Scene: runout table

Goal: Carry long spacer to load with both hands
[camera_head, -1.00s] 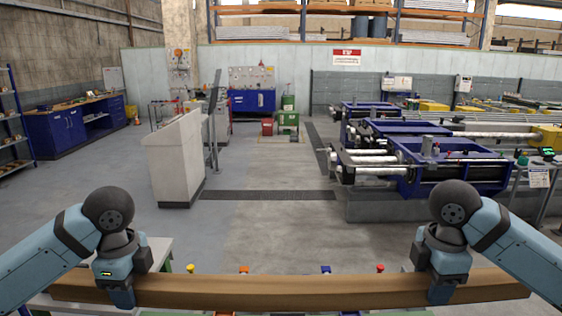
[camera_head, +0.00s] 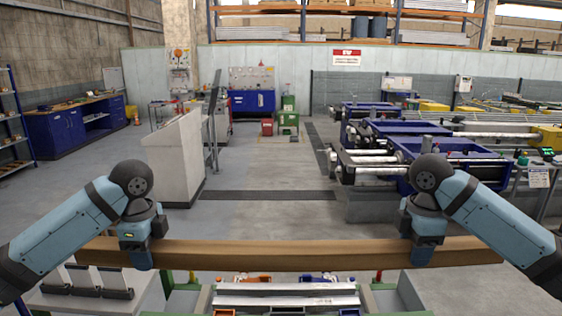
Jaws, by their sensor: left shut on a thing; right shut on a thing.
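The long spacer (camera_head: 285,256) is a brown wooden beam lying level across the lower part of the head view. My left gripper (camera_head: 140,256) is shut on it near its left end. My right gripper (camera_head: 424,252) is shut on it near its right end. The beam's ends stick out a little past both grippers. Below and behind the beam is a stand with light metal bars (camera_head: 285,301), with orange and blue parts on it. The beam appears held above this stand and hides part of it. Which thing is the load is hard to tell.
A pale table (camera_head: 60,301) with several white and dark pieces stands at lower left. Green and red posts (camera_head: 378,277) flank the stand. Ahead are a grey console (camera_head: 176,158) and blue runout machinery (camera_head: 420,150) at right. Open floor (camera_head: 270,215) lies between them.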

